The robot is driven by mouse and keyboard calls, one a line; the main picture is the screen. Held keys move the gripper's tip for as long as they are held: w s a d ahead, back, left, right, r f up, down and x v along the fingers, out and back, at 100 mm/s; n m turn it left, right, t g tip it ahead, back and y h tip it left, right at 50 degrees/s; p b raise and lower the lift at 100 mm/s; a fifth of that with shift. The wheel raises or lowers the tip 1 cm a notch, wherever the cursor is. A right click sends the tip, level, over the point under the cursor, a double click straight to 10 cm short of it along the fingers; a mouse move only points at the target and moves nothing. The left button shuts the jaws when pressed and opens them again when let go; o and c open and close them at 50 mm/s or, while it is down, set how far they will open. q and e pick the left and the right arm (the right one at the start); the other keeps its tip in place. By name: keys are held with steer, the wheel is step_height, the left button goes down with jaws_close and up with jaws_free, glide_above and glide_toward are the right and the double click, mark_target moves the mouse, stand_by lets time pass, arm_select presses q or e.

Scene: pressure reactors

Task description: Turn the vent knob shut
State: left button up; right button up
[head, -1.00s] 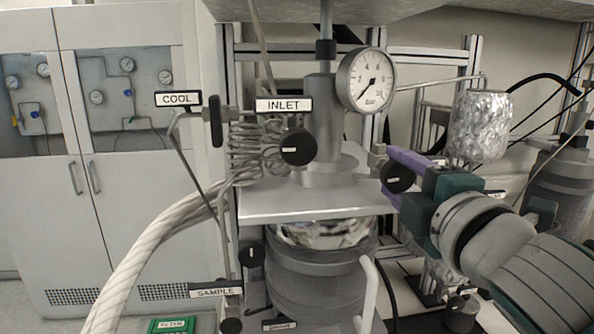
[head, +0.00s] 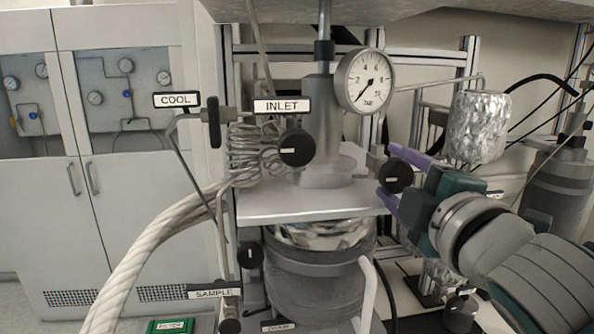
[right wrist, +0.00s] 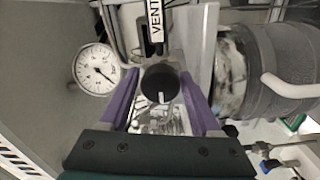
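The vent knob (head: 396,176) is a round black knob with a white mark, on the right side of the reactor head. In the right wrist view the knob (right wrist: 160,82) sits between my two purple fingers, with its mark toward the gripper palm. The VENT label (right wrist: 155,20) shows above it there. My right gripper (head: 387,172) comes in from the right, one finger above and one below the knob. Its fingers (right wrist: 160,80) are apart, with narrow gaps beside the knob, so it looks open around it. My left gripper is not in view.
A pressure gauge (head: 364,80) stands above and left of the knob. The INLET knob (head: 297,147) is to the left. A foil-wrapped cylinder (head: 479,127) is close behind my right gripper. A metal plate (head: 300,203) lies below the reactor head.

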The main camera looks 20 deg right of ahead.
steer(key=shift+o, duration=1.3)
steer(key=b+v, duration=0.4)
steer(key=v, duration=0.6)
